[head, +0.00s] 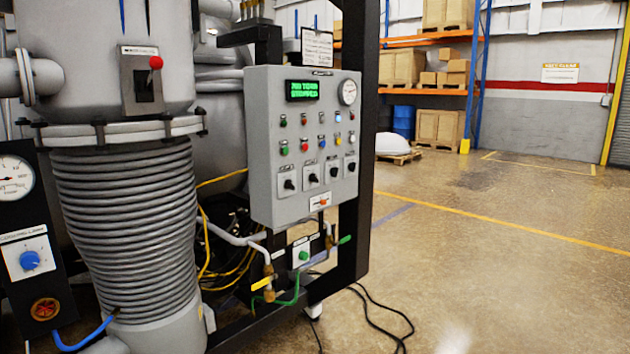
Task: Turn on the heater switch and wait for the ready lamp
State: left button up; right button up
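A grey control panel (263,170) stands upright on a black frame in the middle. It has a green-lit display (302,90), a round gauge (348,92), rows of coloured lamps or buttons, and several black rotary switches (311,181) along the bottom. One lamp (337,117) on the right looks bright bluish white. The labels are too small to read, so I cannot tell which is the heater switch or the ready lamp. A separate switch box (142,88) with a red-knobbed lever (155,63) is on the grey vessel at left. Neither gripper is in view.
A ribbed grey column (125,225) and a black gauge panel with a blue knob (30,260) stand at left. Pipes and a green button box (301,253) sit below the panel. Black cables (375,315) lie on the floor. The floor at right is open.

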aim_at(313, 178)
jog(key=i+l+u, duration=0.1)
jog(key=u, duration=0.6)
jog(key=i+l+u, duration=0.45)
jog(key=l+u, duration=0.15)
jog(key=l, duration=0.15)
